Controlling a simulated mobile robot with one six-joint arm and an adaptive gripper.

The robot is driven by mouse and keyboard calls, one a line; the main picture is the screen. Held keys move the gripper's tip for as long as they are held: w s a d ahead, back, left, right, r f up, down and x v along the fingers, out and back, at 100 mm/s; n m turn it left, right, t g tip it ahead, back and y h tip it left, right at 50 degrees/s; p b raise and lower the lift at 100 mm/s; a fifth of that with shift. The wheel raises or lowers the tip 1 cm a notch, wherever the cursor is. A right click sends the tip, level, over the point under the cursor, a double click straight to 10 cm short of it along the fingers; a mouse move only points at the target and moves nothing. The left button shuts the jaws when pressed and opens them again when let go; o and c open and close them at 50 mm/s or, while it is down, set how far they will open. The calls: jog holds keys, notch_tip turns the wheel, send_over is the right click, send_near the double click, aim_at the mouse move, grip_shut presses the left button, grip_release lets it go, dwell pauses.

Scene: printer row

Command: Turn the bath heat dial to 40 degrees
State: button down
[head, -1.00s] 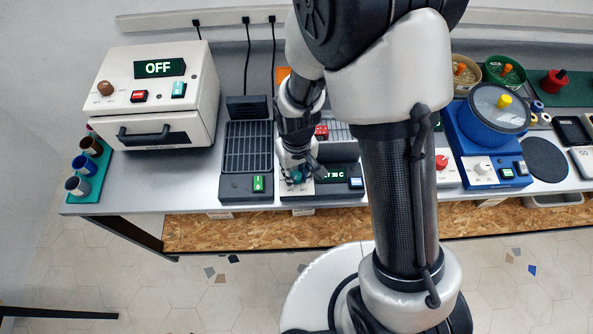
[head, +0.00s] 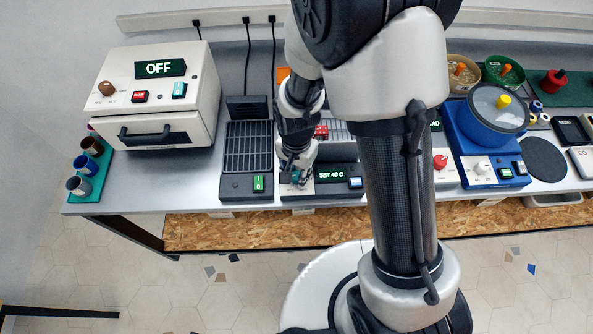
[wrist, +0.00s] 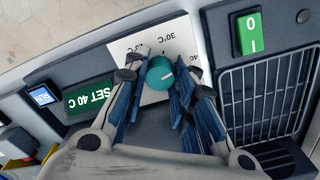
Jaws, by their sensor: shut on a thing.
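The bath heat dial (wrist: 160,73) is a teal round knob on a white scale plate (wrist: 150,40) marked 30°C and other values, in the wrist view. My gripper (wrist: 159,80) has its blue-padded fingers on both sides of the dial, shut on it. The green display (wrist: 90,96) beside it reads SET 40 C; it also shows in the head view (head: 331,174). In the head view my gripper (head: 297,172) is low at the front panel of the bath and hides most of the dial.
A grated unit with a green switch (head: 258,184) stands just left of the bath. A white oven (head: 160,100) showing OFF is farther left. A blue button (wrist: 41,96) sits beside the bath display. A blue machine with a round lid (head: 490,130) stands to the right.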

aim_at(296, 175)
jog(key=shift+m, duration=1.2)
jog(key=c, duration=1.3)
grip_release()
jog(key=shift+r, duration=0.1)
notch_tip(296, 175, up, 12)
